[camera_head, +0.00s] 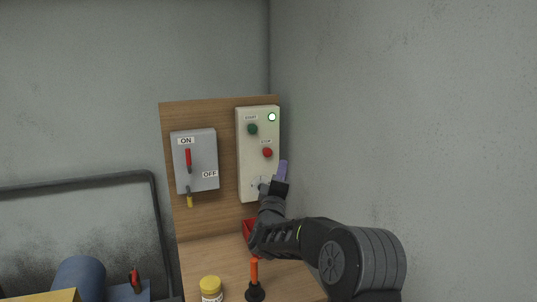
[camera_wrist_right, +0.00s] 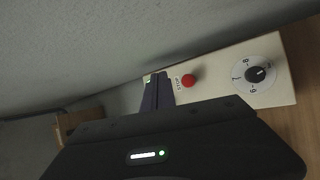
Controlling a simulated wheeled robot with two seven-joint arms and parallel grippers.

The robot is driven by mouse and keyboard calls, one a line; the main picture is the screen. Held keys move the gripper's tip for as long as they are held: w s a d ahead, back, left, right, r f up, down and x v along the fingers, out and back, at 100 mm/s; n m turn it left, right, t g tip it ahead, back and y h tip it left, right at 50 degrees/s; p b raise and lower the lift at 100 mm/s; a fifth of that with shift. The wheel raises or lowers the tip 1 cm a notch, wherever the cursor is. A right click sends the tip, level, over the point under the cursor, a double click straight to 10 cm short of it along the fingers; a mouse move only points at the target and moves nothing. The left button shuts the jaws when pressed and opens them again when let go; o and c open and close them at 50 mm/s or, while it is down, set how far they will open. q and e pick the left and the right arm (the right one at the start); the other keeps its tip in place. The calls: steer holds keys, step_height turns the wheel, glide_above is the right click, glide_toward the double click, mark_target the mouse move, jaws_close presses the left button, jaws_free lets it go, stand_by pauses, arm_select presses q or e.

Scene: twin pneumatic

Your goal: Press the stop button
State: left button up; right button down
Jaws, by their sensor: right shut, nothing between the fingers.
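The red stop button (camera_head: 267,152) is on the cream control box (camera_head: 245,170), below and right of the green start button (camera_head: 252,129). It also shows in the right wrist view (camera_wrist_right: 188,81), with its STOP label beside it. My right gripper (camera_head: 282,168) is shut and empty, its purple-grey fingers just below and right of the stop button in the head view. In the right wrist view the fingertips (camera_wrist_right: 156,88) are beside the stop button, with a visible gap. I cannot tell whether they touch the box. My left gripper is not in view.
A dial (camera_wrist_right: 258,74) is low on the control box, and a lit lamp (camera_head: 271,117) is at its top. A grey switch box (camera_head: 195,160) hangs left on the wooden board. A grey wall (camera_head: 400,120) is close on the right. A yellow-lidded jar (camera_head: 210,284) stands below.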

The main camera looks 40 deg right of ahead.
mark_target(267, 152)
steer(key=shift+w+d+p, duration=0.4)
steer(key=shift+w, duration=0.95)
steer(key=shift+w+d+p, duration=0.4)
steer(key=shift+w+d, duration=0.05)
steer(key=shift+w, duration=0.85)
steer(key=shift+w+d+p, duration=0.4)
steer(key=shift+w, duration=0.95)
steer(key=shift+w, duration=0.1)
steer(key=shift+w+d, duration=0.1)
steer(key=shift+w, duration=0.2)
steer(key=shift+w+d, duration=0.2)
steer(key=shift+w, duration=0.25)
steer(key=shift+s, duration=0.1)
steer(key=shift+s+a+b, duration=0.3)
steer(key=shift+s+a, duration=0.05)
steer(key=shift+s, duration=0.4)
